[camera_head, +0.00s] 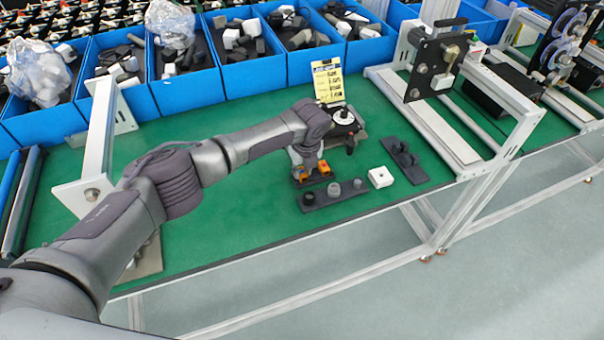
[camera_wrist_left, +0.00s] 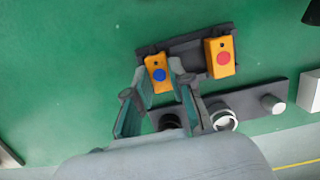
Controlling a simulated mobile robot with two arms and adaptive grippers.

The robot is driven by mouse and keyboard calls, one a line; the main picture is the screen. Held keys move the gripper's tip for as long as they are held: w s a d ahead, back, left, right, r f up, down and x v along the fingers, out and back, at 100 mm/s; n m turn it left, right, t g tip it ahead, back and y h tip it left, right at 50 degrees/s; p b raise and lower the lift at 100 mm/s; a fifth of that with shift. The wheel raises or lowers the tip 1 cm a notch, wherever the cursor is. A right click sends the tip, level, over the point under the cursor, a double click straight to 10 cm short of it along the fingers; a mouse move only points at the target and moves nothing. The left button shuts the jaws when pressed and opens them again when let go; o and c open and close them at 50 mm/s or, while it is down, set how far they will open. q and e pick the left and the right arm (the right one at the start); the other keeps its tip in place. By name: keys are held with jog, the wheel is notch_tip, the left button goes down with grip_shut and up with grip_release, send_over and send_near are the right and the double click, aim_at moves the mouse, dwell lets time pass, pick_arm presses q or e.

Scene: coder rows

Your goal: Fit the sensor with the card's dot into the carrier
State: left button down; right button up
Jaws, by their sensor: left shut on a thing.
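My left gripper (camera_wrist_left: 161,70) is shut on the orange sensor with a blue dot (camera_wrist_left: 158,75), with one finger on each side. A second orange sensor with a red dot (camera_wrist_left: 223,58) sits on a dark holder (camera_wrist_left: 190,55) to its right. In the head view the two sensors (camera_head: 323,167) show small below my left wrist. I cannot tell whether the held sensor is clear of the holder. A yellow card (camera_head: 327,80) stands behind, its dot too small to read. Which dark part is the carrier is unclear; a dark bracket (camera_head: 404,160) lies to the right.
A dark strip with several round posts (camera_head: 334,195) lies in front of the sensors. A white block (camera_head: 381,177) and a black device with a white disc (camera_head: 343,118) are nearby. Blue bins (camera_head: 190,88) line the back; metal frames flank the green mat (camera_head: 225,220).

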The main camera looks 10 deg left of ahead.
aim_at(302, 173)
pick_arm(q)
jog(key=shift+r+p, duration=2.05)
jog(key=shift+r, duration=0.45)
